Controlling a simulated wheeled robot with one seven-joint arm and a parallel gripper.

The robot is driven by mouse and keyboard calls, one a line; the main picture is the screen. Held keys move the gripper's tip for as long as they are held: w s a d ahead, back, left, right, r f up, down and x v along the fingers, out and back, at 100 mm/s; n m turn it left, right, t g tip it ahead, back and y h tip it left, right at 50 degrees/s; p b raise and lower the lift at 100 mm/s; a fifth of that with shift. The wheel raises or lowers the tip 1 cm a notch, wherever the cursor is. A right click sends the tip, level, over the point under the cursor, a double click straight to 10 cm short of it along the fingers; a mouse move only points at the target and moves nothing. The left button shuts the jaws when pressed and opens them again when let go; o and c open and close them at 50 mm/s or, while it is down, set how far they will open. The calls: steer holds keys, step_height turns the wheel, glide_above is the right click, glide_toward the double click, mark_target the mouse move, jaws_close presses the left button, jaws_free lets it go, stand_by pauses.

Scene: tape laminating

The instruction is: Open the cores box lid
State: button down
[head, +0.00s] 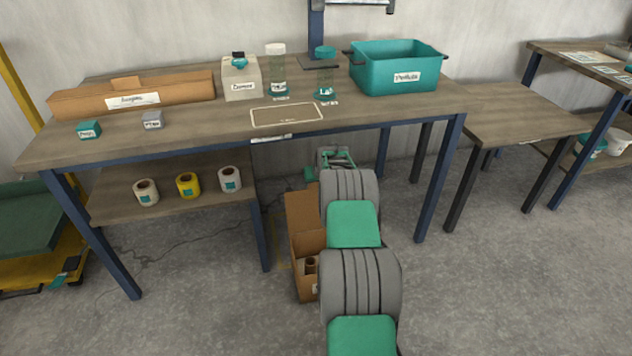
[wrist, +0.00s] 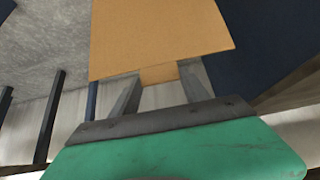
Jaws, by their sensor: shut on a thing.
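The brown cardboard cores box (head: 307,287) stands on the floor under the table, partly behind my arm in the head view. Its lid (head: 302,212) stands raised at the far side of the box. Part of the inside shows, with a core (head: 311,265) in it. In the wrist view the lid panel (wrist: 160,38) fills the top middle. My gripper (wrist: 164,76) has one finger on each side of the lid's narrow tab and is shut on it. The fingers are not clear in the head view.
The table (head: 190,142) stands above the box, with legs either side of my arm. A lower shelf (head: 110,208) with several tape rolls is to the left. A teal crate (head: 395,85) and a long cardboard box (head: 180,92) stand on the tabletop. The floor to the right is clear.

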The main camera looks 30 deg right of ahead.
steer(key=shift+w+d+r, duration=0.1)
steer(key=shift+r, duration=0.1)
steer(key=c, duration=0.9)
jaws_free()
steer(key=o, duration=0.4)
steer(key=shift+f, duration=0.15)
steer(key=p+v, duration=0.2)
steer(key=v, duration=0.6)
steer(key=shift+p, duration=0.35)
steer(key=shift+f, duration=0.1)
